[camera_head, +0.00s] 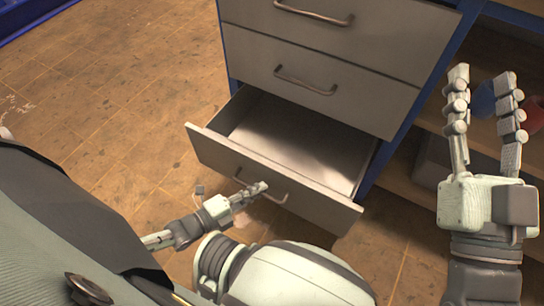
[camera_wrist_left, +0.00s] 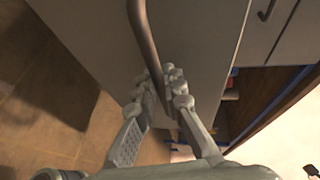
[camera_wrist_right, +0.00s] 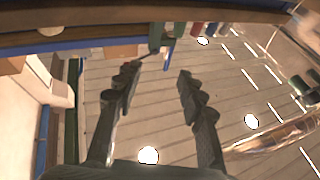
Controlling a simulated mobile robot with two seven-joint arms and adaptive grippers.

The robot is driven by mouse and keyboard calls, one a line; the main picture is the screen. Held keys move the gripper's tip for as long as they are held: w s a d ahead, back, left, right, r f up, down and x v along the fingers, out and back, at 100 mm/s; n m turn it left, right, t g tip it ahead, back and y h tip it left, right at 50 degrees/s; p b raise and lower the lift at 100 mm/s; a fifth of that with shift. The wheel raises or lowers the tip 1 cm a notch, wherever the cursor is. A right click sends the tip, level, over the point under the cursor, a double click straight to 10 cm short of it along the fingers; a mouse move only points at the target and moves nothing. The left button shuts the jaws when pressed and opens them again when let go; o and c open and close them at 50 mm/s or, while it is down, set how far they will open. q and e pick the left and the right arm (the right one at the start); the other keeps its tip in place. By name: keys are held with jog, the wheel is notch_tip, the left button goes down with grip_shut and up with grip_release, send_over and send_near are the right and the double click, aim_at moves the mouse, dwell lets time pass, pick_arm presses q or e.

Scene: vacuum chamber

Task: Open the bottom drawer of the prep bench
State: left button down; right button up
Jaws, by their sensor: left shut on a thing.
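The prep bench's bottom drawer (camera_head: 275,172) is pulled out in the head view, and its bare, empty inside shows. Its curved metal handle (camera_head: 276,196) is on the drawer's front; the handle also shows in the left wrist view (camera_wrist_left: 145,40). My left gripper (camera_head: 262,188) is at the handle, with its fingers shut around the bar; in the left wrist view the fingers (camera_wrist_left: 160,85) lie on either side of it. My right gripper (camera_head: 486,80) is open and empty, raised at the right of the bench.
Two more drawers, the upper (camera_head: 330,30) and the middle (camera_head: 320,90), are shut above. Open shelves (camera_head: 430,165) at the right hold a blue and a red round thing. The tiled floor (camera_head: 120,100) left of the bench is clear.

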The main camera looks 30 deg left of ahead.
pick_arm(q)
jog(key=shift+s+a+p, duration=0.15)
jog(key=shift+s+p, duration=0.45)
jog(key=shift+s, duration=2.15)
pick_arm(e)
notch_tip(320, 180, down, 7)
jog(key=w+d+g+h, duration=0.1)
jog(key=w+g+h, duration=0.1)
jog(key=g, duration=0.1)
jog(key=shift+d+f+g, duration=0.2)
jog(key=shift+d+g, duration=0.1)
jog(key=shift+g, duration=0.1)
jog(key=shift+w, duration=0.1)
pick_arm(q)
jog(key=c, duration=1.6)
grip_release()
jog(key=v, duration=1.2)
